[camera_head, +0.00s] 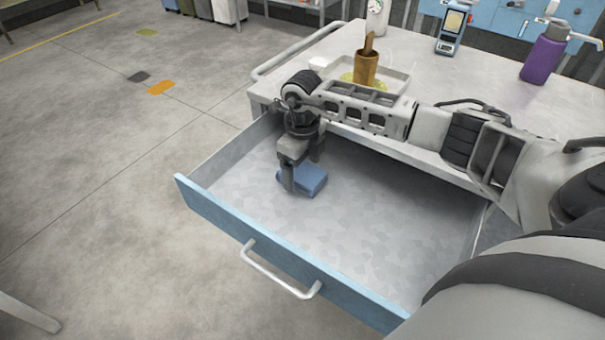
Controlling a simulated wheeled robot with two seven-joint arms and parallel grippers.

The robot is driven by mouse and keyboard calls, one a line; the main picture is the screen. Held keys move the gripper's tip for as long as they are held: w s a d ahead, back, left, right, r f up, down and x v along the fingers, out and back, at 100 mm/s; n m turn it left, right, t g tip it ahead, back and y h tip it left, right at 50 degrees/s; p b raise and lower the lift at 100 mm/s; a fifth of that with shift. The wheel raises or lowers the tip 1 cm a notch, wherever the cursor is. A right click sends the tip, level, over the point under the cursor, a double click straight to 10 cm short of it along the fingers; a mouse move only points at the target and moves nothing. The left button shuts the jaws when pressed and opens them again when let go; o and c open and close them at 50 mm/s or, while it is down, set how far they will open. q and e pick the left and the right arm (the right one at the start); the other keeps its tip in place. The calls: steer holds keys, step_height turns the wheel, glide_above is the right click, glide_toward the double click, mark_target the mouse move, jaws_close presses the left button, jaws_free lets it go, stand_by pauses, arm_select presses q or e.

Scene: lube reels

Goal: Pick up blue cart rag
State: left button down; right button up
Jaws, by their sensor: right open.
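The blue rag (311,180) is a folded blue block lying on the floor of the open drawer, towards its left end. My right gripper (300,182) points down into the drawer at the rag. Its jaws are open, with one finger in front of the rag's left part in the picture. I cannot tell whether the fingers touch the rag. The gripper hides part of the rag. My left gripper is not in view.
The drawer (255,223) is pulled out, with a handle (280,270) on its blue front. The rest of its floor is bare. The cart top (460,95) above holds a tray (398,80) with a brown cup (366,66), a purple bottle (543,58) and a handheld device (452,27).

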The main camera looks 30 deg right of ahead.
steer(key=shift+f, duration=0.15)
steer(key=c, duration=1.1)
steer(key=shift+o, duration=0.2)
